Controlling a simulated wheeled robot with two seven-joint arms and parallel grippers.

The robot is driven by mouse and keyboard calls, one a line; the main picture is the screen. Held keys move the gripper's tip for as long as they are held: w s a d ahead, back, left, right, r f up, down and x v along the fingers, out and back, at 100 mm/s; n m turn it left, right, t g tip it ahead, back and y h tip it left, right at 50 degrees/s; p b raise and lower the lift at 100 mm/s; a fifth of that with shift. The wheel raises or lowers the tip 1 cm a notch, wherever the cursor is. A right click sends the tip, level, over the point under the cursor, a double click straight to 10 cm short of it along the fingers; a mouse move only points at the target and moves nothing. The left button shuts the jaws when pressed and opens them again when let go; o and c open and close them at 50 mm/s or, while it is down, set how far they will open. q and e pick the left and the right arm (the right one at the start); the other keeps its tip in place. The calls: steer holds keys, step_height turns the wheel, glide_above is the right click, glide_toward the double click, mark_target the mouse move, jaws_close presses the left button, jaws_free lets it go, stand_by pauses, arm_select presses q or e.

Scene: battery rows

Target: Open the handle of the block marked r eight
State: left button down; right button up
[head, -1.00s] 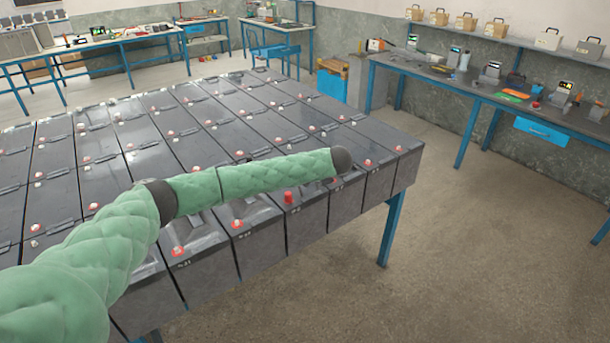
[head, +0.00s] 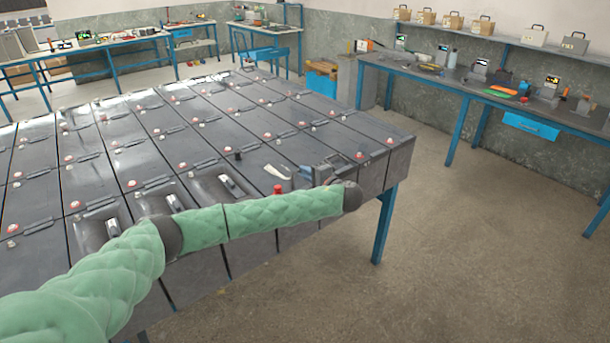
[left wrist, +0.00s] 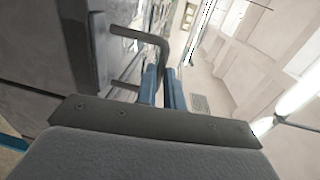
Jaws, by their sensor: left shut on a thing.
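Dark grey battery blocks stand in rows on a table, and their r eight mark is not legible here. My left gripper (head: 316,174) is above a block in the near row, toward the table's right end. In the left wrist view its two blue fingers (left wrist: 163,88) are closed about a dark bent bar handle (left wrist: 138,35). The handle stands out from the block's grey face (left wrist: 45,45). In the head view my green arm hides the fronts of the near blocks. My right gripper is not in view.
A red knob (head: 278,189) stands up just left of my left gripper. Several near-row blocks to the left have light handles, one in a recess (head: 230,183). A workbench (head: 440,84) with instruments stands at the right. The floor (head: 470,240) right of the table is clear.

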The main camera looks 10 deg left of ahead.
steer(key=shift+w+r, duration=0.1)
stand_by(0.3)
arm_select(q)
steer(key=c, duration=1.5)
jaws_free()
steer(key=shift+d+f, duration=0.1)
